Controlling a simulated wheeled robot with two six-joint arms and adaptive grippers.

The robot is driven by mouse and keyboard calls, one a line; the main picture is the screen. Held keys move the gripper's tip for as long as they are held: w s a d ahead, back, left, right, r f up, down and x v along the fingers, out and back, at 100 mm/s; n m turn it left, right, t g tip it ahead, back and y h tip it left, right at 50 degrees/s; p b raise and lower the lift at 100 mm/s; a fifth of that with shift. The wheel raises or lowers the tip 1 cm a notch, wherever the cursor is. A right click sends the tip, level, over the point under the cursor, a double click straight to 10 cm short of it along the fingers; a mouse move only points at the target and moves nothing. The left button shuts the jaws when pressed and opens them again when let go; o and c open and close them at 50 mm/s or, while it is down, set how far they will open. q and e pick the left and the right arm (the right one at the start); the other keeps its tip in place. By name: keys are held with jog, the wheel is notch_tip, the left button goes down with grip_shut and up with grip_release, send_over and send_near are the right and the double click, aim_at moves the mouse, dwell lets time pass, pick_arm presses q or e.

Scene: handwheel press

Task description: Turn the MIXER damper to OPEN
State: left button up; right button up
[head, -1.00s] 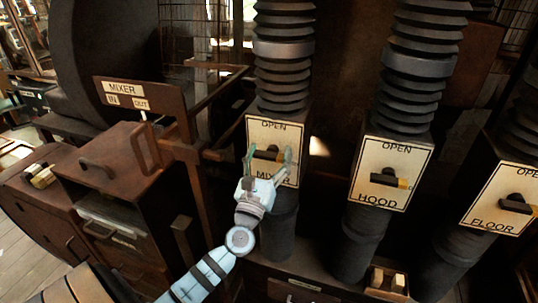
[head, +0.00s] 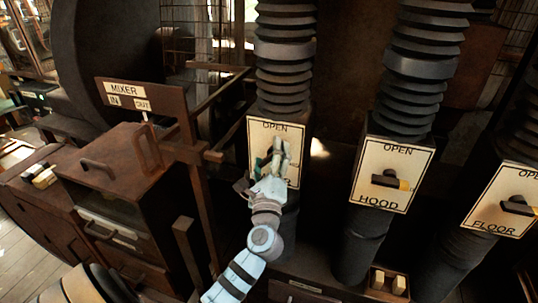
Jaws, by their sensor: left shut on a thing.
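The MIXER damper plate (head: 290,168) is a cream panel on the left duct, with OPEN printed at its top. Its lower label is hidden behind my left gripper. My left gripper (head: 275,150) is in front of the plate, shut on the damper handle. The handle is mostly covered by the fingers, so its exact angle cannot be told. My right gripper is not in view.
The HOOD damper plate (head: 382,160) and the FLOOR damper plate (head: 492,196) are to the right, their dark handles lying sideways with yellow tips. A brown cabinet (head: 110,190) and a MIXER IN/OUT sign (head: 125,90) stand to the left. A small box of blocks (head: 388,283) sits below.

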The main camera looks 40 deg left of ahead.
pick_arm(q)
jog(key=n+g+p, duration=0.1)
jog(key=n+g, duration=0.1)
jog(key=n, duration=0.3)
jog(key=shift+p, duration=0.35)
jog(key=shift+f+n+g+h+p, duration=0.15)
jog(key=shift+n+g+p, duration=0.15)
jog(key=shift+n, duration=0.6)
jog(key=shift+n+g+h+p, duration=0.2)
jog(key=shift+n+g, duration=0.2)
jog(key=shift+n, duration=0.5)
jog(key=o, duration=1.2)
jog(key=shift+c, duration=0.2)
